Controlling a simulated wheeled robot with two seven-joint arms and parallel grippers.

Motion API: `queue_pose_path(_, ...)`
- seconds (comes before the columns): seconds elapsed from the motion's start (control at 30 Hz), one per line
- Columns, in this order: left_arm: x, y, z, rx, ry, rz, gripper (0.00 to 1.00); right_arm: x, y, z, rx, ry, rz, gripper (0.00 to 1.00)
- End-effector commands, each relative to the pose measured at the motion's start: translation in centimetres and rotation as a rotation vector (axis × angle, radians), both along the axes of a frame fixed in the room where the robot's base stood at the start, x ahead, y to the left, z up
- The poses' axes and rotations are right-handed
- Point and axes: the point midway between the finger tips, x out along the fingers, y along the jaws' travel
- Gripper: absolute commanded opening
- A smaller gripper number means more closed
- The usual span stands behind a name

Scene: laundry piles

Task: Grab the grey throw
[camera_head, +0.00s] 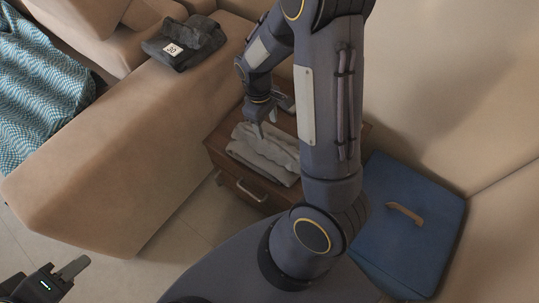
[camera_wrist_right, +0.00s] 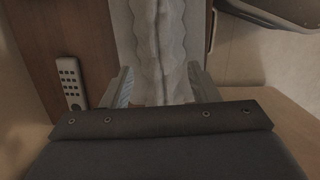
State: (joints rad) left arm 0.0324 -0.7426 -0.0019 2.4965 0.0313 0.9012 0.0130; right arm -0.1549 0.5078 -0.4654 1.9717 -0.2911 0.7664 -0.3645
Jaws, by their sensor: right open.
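The grey throw (camera_head: 265,152) lies folded on top of a small wooden cabinet (camera_head: 222,160). My right gripper (camera_head: 262,122) is open and empty, pointing down above the far edge of the throw. In the right wrist view the throw (camera_wrist_right: 158,40) runs between the two spread fingers of my right gripper (camera_wrist_right: 162,88). I cannot tell whether the fingers touch it. My right arm hides part of the throw's right side in the head view. My left gripper (camera_head: 72,268) is at the lower left, far from the throw, only partly in view.
A remote control (camera_wrist_right: 71,84) lies on the cabinet beside the throw. A dark folded item (camera_head: 190,42) with a "30" label sits on the beige sofa (camera_head: 140,150). A teal patterned blanket (camera_head: 35,85) is at left. A blue box (camera_head: 410,225) with a tan handle stands at right.

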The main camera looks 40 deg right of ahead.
Motion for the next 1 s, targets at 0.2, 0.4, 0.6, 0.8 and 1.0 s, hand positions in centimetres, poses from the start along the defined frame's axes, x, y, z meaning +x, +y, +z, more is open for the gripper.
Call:
queue_pose_path(0.2,0.0,0.0,-1.0,0.000,-0.001,0.000,0.36,-0.3,-0.1,-2.6,-0.003,0.003,0.003,0.55)
queue_pose_path(0.4,0.0,0.0,-2.2,0.000,-0.001,0.000,0.36,-0.5,-0.2,-4.8,-0.002,0.005,0.003,0.55)
queue_pose_path(0.6,0.0,0.0,-3.3,0.000,0.000,0.000,0.36,-0.8,-0.3,-7.5,-0.002,0.005,0.000,0.55)
queue_pose_path(0.8,0.0,0.0,-3.2,0.000,0.000,0.000,0.36,-0.8,-0.3,-7.5,-0.001,0.002,0.001,0.55)
queue_pose_path(1.0,0.0,0.0,-3.2,0.000,0.000,0.000,0.36,-0.8,-0.3,-7.5,-0.001,0.002,0.001,0.34)
